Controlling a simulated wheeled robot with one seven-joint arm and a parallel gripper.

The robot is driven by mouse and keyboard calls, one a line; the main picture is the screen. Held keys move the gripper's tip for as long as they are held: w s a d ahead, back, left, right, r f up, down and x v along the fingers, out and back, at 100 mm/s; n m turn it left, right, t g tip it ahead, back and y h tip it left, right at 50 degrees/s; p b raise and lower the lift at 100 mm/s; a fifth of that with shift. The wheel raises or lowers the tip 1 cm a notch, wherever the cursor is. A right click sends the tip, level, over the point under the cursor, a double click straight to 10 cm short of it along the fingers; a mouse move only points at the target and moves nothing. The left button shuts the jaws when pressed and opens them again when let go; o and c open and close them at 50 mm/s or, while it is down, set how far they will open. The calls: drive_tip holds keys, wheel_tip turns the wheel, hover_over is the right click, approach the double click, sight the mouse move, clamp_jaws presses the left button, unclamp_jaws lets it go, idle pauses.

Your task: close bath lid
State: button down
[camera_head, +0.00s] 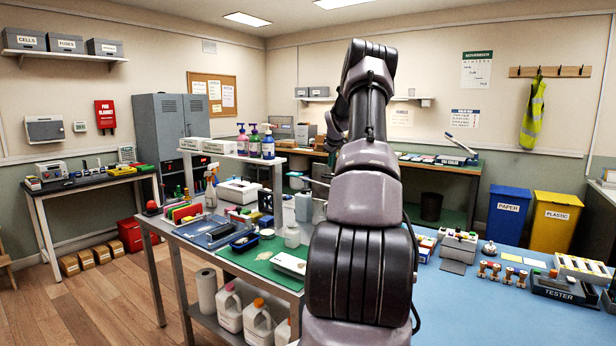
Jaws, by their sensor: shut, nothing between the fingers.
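I cannot tell for sure which thing is the bath. A small low unit (456,158) on the back bench has a pale, tilted flap (459,143) raised above it. A white box-shaped unit (238,191) stands on the workbench left of my arm, and I cannot make out a raised lid on it. My arm fills the middle of the view and bends away at the top.
The workbench (262,275) left of my arm carries trays, bottles and a green mat. The blue table (470,318) on the right has stamps, a tester (562,287) and clear room in front. Blue (507,212) and yellow (554,220) bins stand behind it. Wooden floor at left is mostly free.

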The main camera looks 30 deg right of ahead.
drive_tip(key=shift+w+d+f, duration=0.15)
drive_tip(key=shift+w+f, duration=0.1)
drive_tip(key=shift+f, duration=0.15)
drive_tip(key=x, duration=0.9)
drive_tip(key=shift+w+d, duration=0.1)
